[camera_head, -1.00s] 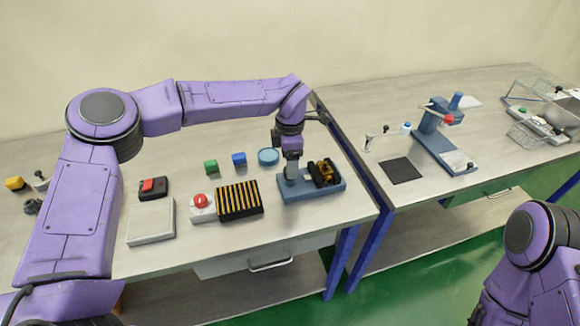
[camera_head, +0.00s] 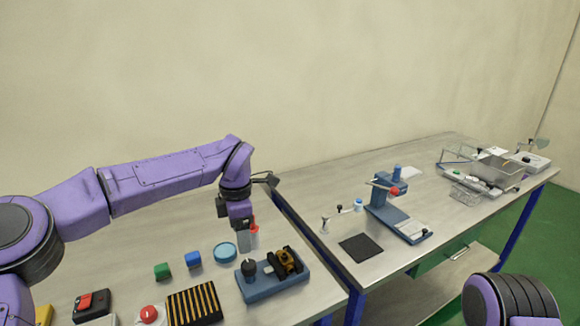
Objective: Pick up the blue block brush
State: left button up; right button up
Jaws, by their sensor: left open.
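A small blue block (camera_head: 193,259), which looks like the blue block brush, lies on the left table beside a green block (camera_head: 161,271). My left gripper (camera_head: 247,240) is open and points down. In the picture it is to the right of the blue block and apart from it, just above the blue fixture (camera_head: 290,284) in the image. A red piece (camera_head: 254,226) shows at its fingers; I cannot tell whether it belongs to the gripper. My right arm shows at the lower right, with its gripper out of view.
A round blue dish (camera_head: 225,252) lies between the blue block and the fixture. A black-and-yellow striped block (camera_head: 194,304), a red button (camera_head: 149,313) and a red switch (camera_head: 92,304) are in front. The right table (camera_head: 310,205) holds a blue stand (camera_head: 395,214) and a dark mat (camera_head: 361,248).

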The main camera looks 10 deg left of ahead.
aim_at(193, 259)
jog(key=k, duration=0.95)
jog(key=z, duration=0.05)
